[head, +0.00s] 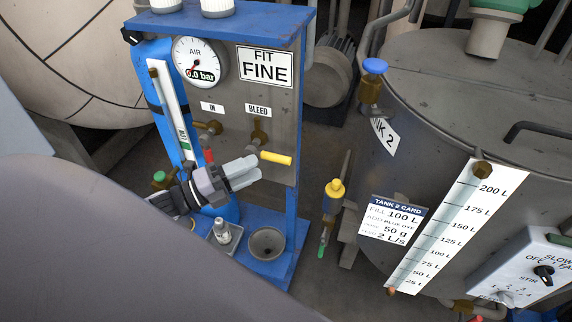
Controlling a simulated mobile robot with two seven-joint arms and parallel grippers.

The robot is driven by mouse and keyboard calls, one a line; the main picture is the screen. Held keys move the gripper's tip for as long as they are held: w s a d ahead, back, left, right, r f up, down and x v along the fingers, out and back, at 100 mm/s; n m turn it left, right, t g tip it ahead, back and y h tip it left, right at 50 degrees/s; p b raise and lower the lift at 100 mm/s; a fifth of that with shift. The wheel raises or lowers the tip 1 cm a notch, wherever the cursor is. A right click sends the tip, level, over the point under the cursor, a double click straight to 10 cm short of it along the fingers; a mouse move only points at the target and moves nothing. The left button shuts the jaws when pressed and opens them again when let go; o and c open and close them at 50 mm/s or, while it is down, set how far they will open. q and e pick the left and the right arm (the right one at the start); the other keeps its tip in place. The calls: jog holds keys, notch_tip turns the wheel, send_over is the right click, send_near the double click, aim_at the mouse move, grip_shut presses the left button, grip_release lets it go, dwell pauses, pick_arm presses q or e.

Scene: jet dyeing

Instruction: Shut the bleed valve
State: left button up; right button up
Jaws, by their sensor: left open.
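The bleed valve (276,158) has a yellow lever on a brass fitting, under the "BLEED" label (258,110) on the grey panel. Its lever points sideways to the right. My left gripper (250,172) is open, just left of and slightly below the yellow lever, with its fingers pointing right toward it. Nothing shows between the fingers. I cannot tell whether a finger touches the lever. The gripper partly covers the area under the brass fitting. My right gripper is not in view.
The "IN" valve (208,155) with a red handle hangs close left of the gripper. An air gauge (198,62) sits above; its needle points lower left. Tank 2 (450,110) fills the right.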

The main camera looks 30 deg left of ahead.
aim_at(276, 155)
pick_arm(q)
jog(key=shift+p+x, duration=0.35)
jog(key=shift+x, duration=3.2)
grip_shut()
